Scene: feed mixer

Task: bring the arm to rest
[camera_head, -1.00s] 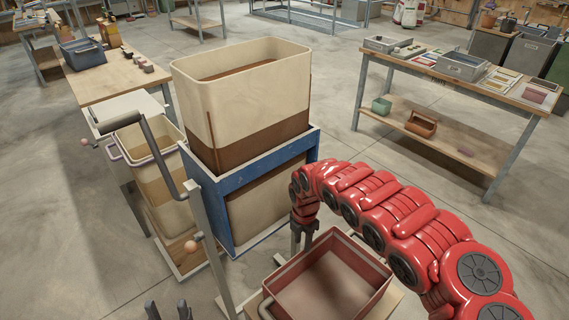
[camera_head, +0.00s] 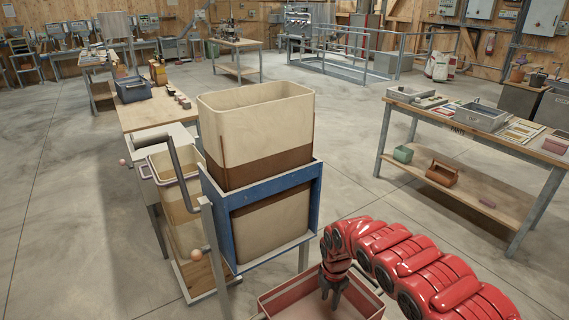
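My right arm (camera_head: 415,272), red and segmented, comes in from the lower right and bends down at its wrist. My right gripper (camera_head: 332,297) is dark and points down, over or inside the reddish bin (camera_head: 285,301) at the bottom of the head view. I cannot tell whether its fingers are open or shut, and nothing is clearly seen between them. My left gripper is out of view.
The feed mixer's cream hopper (camera_head: 256,125) sits in a blue frame (camera_head: 262,212) left of my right arm, with a grey crank (camera_head: 180,172). A cream bin (camera_head: 172,190) stands behind the crank. A workbench (camera_head: 480,130) stands at right; floor between is clear.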

